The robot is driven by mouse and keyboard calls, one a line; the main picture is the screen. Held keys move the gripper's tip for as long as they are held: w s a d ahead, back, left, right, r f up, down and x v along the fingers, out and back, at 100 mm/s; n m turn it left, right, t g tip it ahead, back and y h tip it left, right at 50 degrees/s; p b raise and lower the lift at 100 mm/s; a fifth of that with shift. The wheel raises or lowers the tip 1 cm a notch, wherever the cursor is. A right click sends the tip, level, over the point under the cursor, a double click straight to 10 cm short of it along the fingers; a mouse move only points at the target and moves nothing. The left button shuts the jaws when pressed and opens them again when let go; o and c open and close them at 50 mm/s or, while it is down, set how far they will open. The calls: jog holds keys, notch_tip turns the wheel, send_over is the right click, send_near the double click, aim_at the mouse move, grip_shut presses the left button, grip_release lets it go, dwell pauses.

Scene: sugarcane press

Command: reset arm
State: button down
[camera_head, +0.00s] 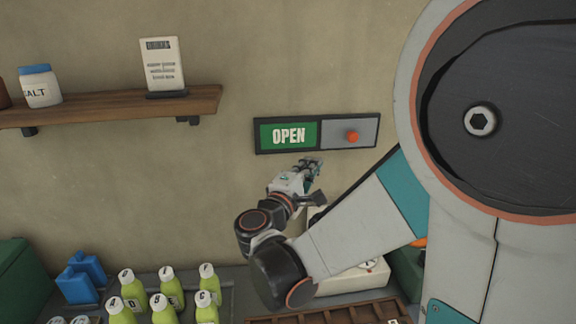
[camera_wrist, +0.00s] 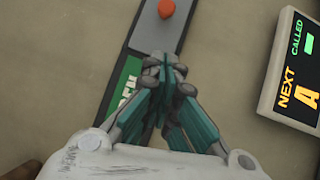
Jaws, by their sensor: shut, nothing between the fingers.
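My gripper (camera_head: 314,165) is shut and empty, just below the sign panel on the wall in the head view. In the wrist view its teal fingers (camera_wrist: 163,62) meet at their tips, over the lower part of the same panel. My arm reaches in from the right of the head view, bent at the elbow. The sign panel (camera_head: 258,136) has a green "OPEN" field (camera_head: 289,135) on its left and a red-orange knob (camera_head: 352,137) on a grey field at its right. The knob also shows in the wrist view (camera_wrist: 167,9). I cannot tell whether the fingertips touch the panel.
A wooden shelf (camera_head: 110,107) at upper left holds a salt jar (camera_head: 40,87) and a card (camera_head: 162,64). A "NEXT A" display (camera_wrist: 297,75) is at right in the wrist view.

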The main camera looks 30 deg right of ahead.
dwell(0.3)
jog(key=s+a+f+m+g+y, duration=0.2)
jog(key=s+f+m+g+y, duration=0.15)
jog(key=s+f+y, duration=0.45)
jog(key=s+a+f+m+y, duration=0.3)
jog(key=s+a+m+y, duration=0.2)
jog(key=s+a, duration=0.6)
jog(key=shift+s+a+y, duration=0.3)
jog(key=shift+a+y, duration=1)
jog(key=shift+g, duration=0.25)
